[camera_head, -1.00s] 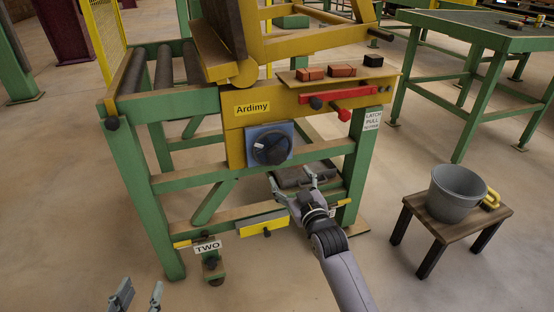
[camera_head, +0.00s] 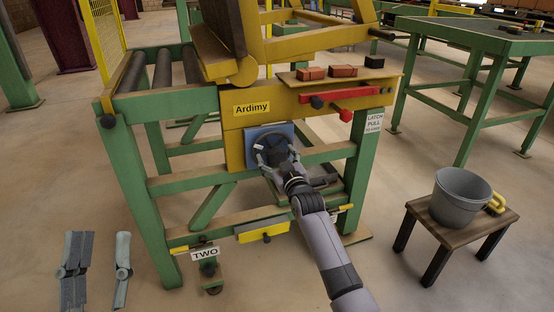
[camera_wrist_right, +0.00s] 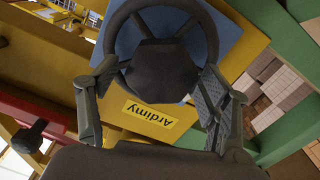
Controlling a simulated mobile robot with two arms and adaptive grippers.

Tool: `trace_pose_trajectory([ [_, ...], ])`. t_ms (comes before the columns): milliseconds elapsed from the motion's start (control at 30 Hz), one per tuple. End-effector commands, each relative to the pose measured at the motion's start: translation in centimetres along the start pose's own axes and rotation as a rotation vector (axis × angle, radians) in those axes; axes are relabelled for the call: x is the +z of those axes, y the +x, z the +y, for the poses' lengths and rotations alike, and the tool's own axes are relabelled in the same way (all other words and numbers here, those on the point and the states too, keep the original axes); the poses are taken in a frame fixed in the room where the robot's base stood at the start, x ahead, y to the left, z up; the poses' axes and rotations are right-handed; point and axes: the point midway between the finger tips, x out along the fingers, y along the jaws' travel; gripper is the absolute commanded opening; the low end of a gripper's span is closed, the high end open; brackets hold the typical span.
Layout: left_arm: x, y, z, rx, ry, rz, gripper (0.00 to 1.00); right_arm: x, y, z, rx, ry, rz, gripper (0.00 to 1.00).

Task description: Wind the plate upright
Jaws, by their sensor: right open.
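A dark handwheel (camera_head: 270,137) sits on a blue square panel (camera_head: 250,135) below the "Ardimy" label. My right gripper (camera_head: 275,158) is open at the wheel's front.
A red latch handle (camera_head: 340,98) is right of the wheel, under a shelf with red blocks (camera_head: 342,71) and a black one. A grey bucket (camera_head: 460,195) stands on a stool at right.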

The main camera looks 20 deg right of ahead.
Motion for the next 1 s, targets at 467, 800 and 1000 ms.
trace_pose_trajectory([
  [467, -0.25, 0.01, 0.03, 0.000, 0.000, 0.013, 0.40, -0.03, 0.13, -0.01, 0.000, 0.000, 0.000, 0.60],
  [800, -0.24, 0.01, 0.01, 0.000, 0.000, 0.013, 0.40, -0.02, 0.12, -0.01, 0.000, 0.000, 0.000, 0.38],
  [1000, -0.23, 0.01, 0.00, 0.000, 0.000, 0.012, 0.40, -0.01, 0.11, -0.02, 0.000, 0.000, 0.000, 0.24],
])
